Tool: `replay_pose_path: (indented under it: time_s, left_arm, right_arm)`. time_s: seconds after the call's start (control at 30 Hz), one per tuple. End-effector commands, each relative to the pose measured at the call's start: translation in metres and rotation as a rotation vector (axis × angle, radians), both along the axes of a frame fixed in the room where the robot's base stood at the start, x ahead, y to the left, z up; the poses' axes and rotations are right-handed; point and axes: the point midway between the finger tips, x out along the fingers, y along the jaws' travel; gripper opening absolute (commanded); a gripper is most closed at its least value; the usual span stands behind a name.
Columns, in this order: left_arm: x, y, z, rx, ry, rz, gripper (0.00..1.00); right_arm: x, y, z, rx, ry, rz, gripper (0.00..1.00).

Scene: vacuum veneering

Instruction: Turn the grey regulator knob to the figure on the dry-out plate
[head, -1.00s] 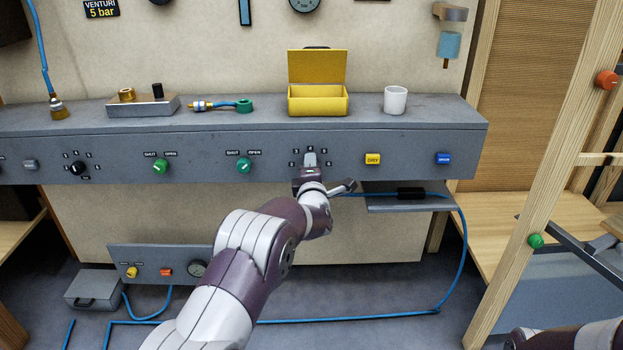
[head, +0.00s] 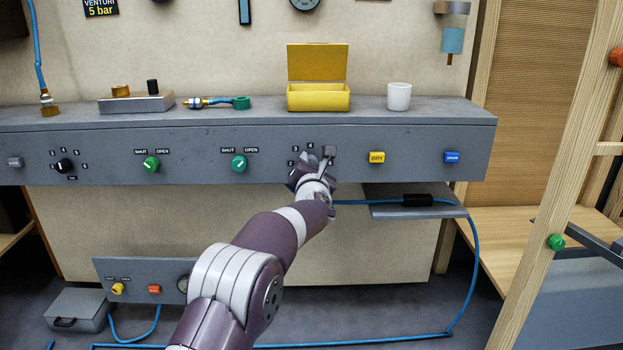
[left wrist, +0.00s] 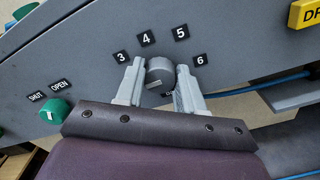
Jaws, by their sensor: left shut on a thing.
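The grey regulator knob (left wrist: 160,74) sits between the two fingers of my left gripper (left wrist: 158,86) in the left wrist view, with a finger against each side. Figure plates 3, 4, 5 and 6 curve around it there, and another plate below it is mostly covered. A pale mark shows on the knob's lower face, but I cannot tell which figure it points to. In the head view my left gripper (head: 313,163) is at the panel front and hides the knob. The venturi plate (head: 101,7) reads 5 bar; I cannot make out a dry-out plate.
The grey panel (head: 210,170) also bears green valve knobs (head: 239,164), a black selector (head: 64,166), a yellow DRY button (head: 377,157) and a blue button (head: 452,157). A small shelf (head: 385,211) with a blue hose lies below right of my gripper.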

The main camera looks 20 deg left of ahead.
Motion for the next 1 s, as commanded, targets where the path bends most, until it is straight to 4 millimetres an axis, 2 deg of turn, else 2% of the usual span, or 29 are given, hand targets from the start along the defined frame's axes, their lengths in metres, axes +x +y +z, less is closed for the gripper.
replay_pose_path:
  time_s: [0.03, 0.3, 0.9, 0.93, 1.0]
  left_arm:
    - [0.000, 0.000, -0.007, -0.025, -0.003, -0.001, 0.07]
    - [0.000, 0.000, -0.005, -0.129, -0.031, -0.001, 0.07]
    - [0.000, 0.000, -0.003, -0.167, -0.042, 0.000, 0.07]
    - [0.000, 0.000, -0.003, -0.167, -0.042, 0.000, 0.41]
    - [0.000, 0.000, -0.002, -0.167, -0.043, -0.001, 0.63]
  right_arm:
    - [0.000, 0.000, -0.008, 0.000, 0.000, 0.000, 0.43]
    - [0.000, 0.000, -0.021, 0.000, 0.000, 0.000, 0.43]
    - [0.000, 0.000, -0.023, 0.000, 0.000, 0.000, 0.43]
    - [0.000, 0.000, -0.023, 0.000, 0.000, 0.000, 0.43]
    - [0.000, 0.000, -0.023, 0.000, 0.000, 0.000, 0.43]
